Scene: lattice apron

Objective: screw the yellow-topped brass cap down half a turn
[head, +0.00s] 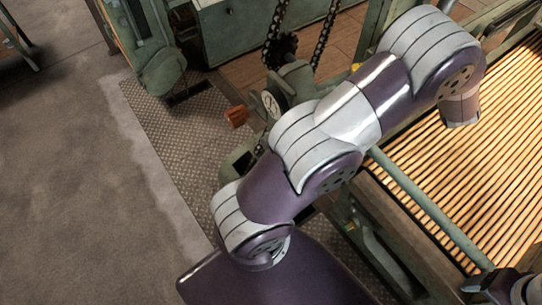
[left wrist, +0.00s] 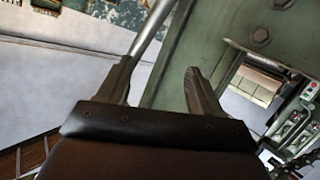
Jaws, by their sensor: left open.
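A small yellow spot (head: 355,67) shows just behind the upper edge of my left arm in the head view; I cannot tell whether it is the yellow-topped brass cap. No cap can be made out in the left wrist view. There my left gripper (left wrist: 160,88) is open, its two fingers apart with nothing between them. Its fingers are not visible in the head view, where the left arm crosses the middle. A dark, purple-and-white end of what looks like my right arm is cut off at the lower right corner; its fingers are unclear.
A slatted wooden bed (head: 470,185) fills the right side, with a green rail (head: 425,205) along it. A round gauge (head: 270,104), an orange block (head: 236,116) and hanging chains (head: 327,35) stand behind the arm. A green post (left wrist: 178,75) rises beyond the left fingers.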

